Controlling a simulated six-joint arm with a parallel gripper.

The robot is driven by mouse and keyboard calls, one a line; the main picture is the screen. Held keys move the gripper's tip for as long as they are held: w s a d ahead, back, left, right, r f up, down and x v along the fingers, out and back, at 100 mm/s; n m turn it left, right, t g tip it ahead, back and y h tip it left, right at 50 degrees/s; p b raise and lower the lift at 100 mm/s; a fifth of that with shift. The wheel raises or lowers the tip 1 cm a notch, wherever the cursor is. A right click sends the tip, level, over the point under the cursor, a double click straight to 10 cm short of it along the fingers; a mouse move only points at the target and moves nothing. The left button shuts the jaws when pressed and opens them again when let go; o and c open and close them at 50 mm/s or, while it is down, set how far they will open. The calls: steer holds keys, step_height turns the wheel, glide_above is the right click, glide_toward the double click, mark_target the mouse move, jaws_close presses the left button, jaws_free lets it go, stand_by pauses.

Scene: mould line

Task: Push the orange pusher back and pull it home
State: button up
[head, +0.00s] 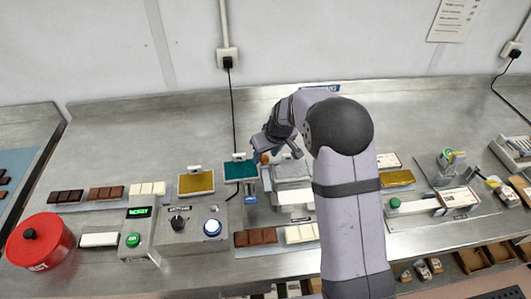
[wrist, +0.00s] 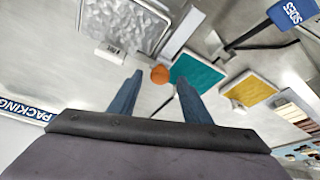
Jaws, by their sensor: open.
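The orange pusher shows as a round orange knob (wrist: 160,74) in the wrist view, at the end of a pale bar. In the head view the knob (head: 265,158) is small and partly hidden by my gripper, between the teal pad and the grey mould plate. My gripper (wrist: 158,81) is open, with one blue-grey finger on each side of the knob in the picture. I cannot tell whether the fingertips are level with the knob or above it; no contact shows. In the head view my gripper (head: 263,146) is seen from behind, just by the knob.
A teal pad (head: 241,170) and a yellow pad (head: 196,183) stand left of the knob. A grey mould plate (head: 291,171) lies right of it. A control box (head: 190,222) and chocolate bars (head: 256,237) are nearer the front. The bench behind is mostly clear.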

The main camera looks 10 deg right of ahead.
steer(key=shift+w+a+f, duration=0.1)
steer(key=shift+w+f, duration=0.05)
steer(key=shift+f, duration=0.35)
jaws_close()
steer(key=shift+s+b, duration=1.8)
steer(key=shift+s, duration=2.55)
jaws_free()
steer(key=shift+s, duration=0.2)
steer(key=b+v, duration=0.1)
steer(key=v, duration=0.6)
steer(key=shift+r+b, duration=0.15)
steer(key=shift+b, duration=0.15)
